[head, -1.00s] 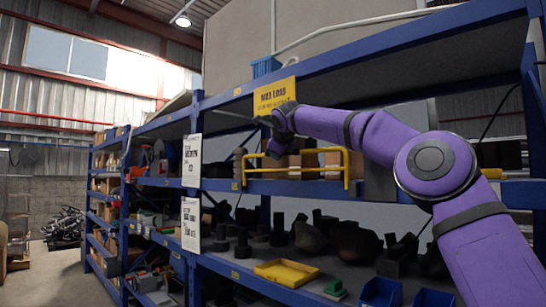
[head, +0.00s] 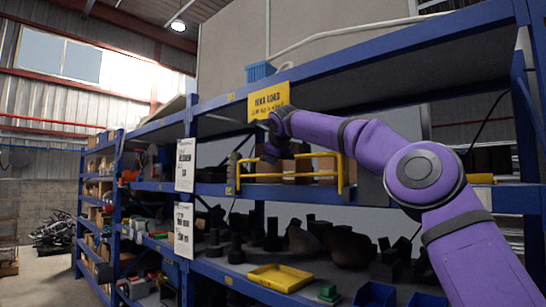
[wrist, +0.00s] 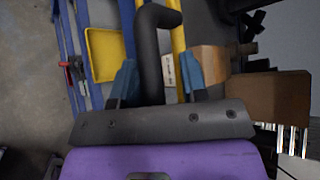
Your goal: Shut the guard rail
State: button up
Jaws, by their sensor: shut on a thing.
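The yellow guard rail (head: 341,173) stands along the front edge of the middle shelf in the head view, before some brown boxes. In the wrist view a yellow bar (wrist: 179,40) of it runs just behind my fingers. My gripper (head: 268,158) hangs down at the rail's left part. In the wrist view my gripper (wrist: 157,85) has its two blue fingertips on either side of a black bent handle (wrist: 149,55) and is shut on it. How the handle joins the rail is hidden.
The blue shelf frame (head: 370,68) has an upper beam above my arm, with a yellow load sign (head: 268,101) close behind the wrist. Cardboard boxes (wrist: 270,97) lie near the fingers. A yellow tray (head: 283,277) sits on the lower shelf. The floor at far left is open.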

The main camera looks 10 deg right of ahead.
jog(key=shift+d, duration=0.15)
jog(key=v, duration=1)
jog(key=shift+s, duration=0.4)
jog(key=shift+r, duration=0.1)
